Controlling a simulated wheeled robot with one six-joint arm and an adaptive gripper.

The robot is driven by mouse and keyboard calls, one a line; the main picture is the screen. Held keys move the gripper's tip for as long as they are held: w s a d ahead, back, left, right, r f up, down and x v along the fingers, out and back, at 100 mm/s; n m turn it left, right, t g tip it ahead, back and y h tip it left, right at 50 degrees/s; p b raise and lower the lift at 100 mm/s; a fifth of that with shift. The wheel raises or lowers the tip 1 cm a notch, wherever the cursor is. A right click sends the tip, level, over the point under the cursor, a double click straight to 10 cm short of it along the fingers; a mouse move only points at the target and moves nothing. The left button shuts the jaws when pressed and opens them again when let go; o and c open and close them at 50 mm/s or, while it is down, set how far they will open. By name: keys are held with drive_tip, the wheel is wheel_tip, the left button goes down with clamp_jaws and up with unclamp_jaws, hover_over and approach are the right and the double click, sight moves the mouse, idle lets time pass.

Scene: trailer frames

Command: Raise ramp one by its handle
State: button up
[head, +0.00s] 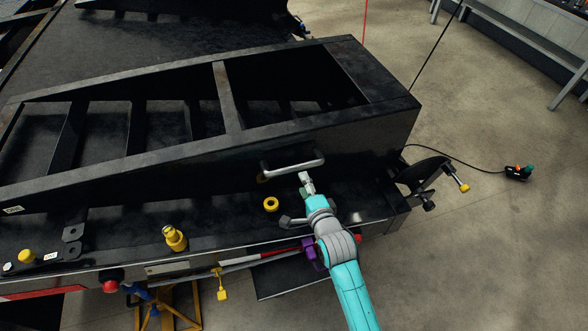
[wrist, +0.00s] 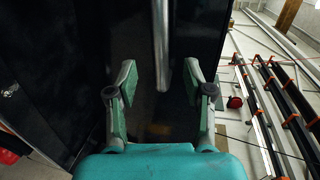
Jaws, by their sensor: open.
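The ramp (head: 232,105) is a black steel frame with crossbars, lying at a slant over the trailer bed in the head view. Its handle (head: 293,168) is a pale metal bar on the ramp's near side face, close to the right end. My gripper (head: 306,179) is just in front of the handle, near its right half. In the wrist view the handle (wrist: 160,45) runs upright between the lines of the two open green fingers (wrist: 160,80), a little beyond the tips. Nothing is between the fingers, and I see no contact.
A yellow ring (head: 271,204) and a yellow-capped post (head: 175,238) stand on the black trailer edge left of my gripper. A black bracket with a yellow tip (head: 463,187) juts out at right. A cabled control box (head: 518,173) lies on the open concrete floor.

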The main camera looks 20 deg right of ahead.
sight(297, 170)
drive_tip(key=x, duration=0.9)
clamp_jaws()
